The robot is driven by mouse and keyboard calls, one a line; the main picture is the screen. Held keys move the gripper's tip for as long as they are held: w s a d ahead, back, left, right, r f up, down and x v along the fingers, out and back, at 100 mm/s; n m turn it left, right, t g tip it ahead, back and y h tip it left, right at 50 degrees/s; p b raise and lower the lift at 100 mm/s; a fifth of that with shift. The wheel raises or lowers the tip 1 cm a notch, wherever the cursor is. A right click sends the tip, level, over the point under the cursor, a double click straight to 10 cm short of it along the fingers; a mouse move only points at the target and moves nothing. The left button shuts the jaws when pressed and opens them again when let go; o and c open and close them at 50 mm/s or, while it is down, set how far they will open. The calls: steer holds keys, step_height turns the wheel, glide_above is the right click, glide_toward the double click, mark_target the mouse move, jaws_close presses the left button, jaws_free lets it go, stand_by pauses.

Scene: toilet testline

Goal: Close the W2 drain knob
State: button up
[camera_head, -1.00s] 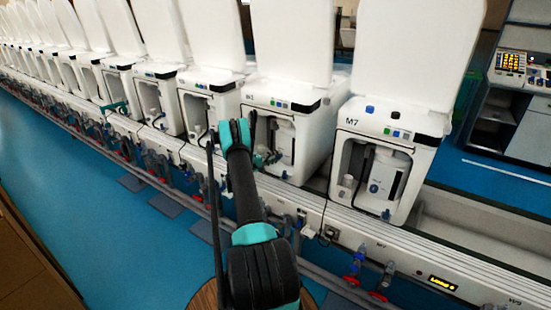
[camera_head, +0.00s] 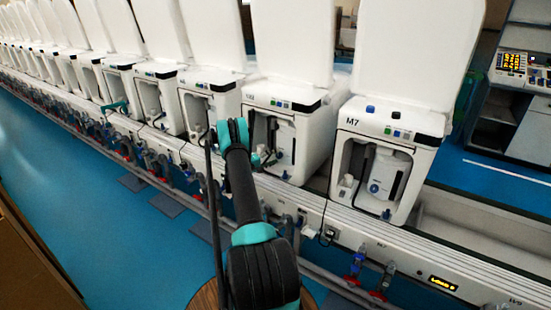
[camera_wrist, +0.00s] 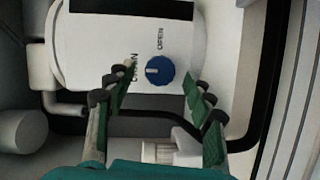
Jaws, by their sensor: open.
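A round blue knob (camera_wrist: 160,70) sits on a white unit (camera_wrist: 178,37) in the wrist view, with "OPEN" printed above it and another word, hard to read, to its left. The pale mark on the knob lies roughly level, pointing left. My gripper (camera_wrist: 157,84) is open and empty. Its two fingers reach up either side of the knob, with a visible gap at the left fingertip and at the right. In the head view my gripper (camera_head: 262,157) is at the front recess of the toilet left of M7; the knob is not clear there.
A black hose (camera_wrist: 265,85) curves around the right of the unit. A white fitting (camera_wrist: 170,152) lies below, between the fingers. In the head view the toilet marked M7 (camera_head: 390,130) stands to the right, and a row of toilets recedes left along the white rail (camera_head: 400,262).

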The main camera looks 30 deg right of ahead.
steer(key=a, duration=1)
steer(key=shift+a+r, duration=0.3)
steer(key=shift+a, duration=0.05)
steer(key=s+a+r+t+y, duration=0.3)
steer(key=s+a+r+y, duration=0.75)
steer(key=a+r, duration=0.55)
steer(key=s+a+y, duration=0.3)
steer(key=s+a, duration=0.8)
steer(key=s, duration=0.4)
steer(key=s+a+f+n+t+y, duration=0.1)
steer(key=s+a+y, duration=0.3)
steer(key=s+a, duration=0.7)
steer(key=s, duration=0.4)
steer(key=shift+s, duration=0.25)
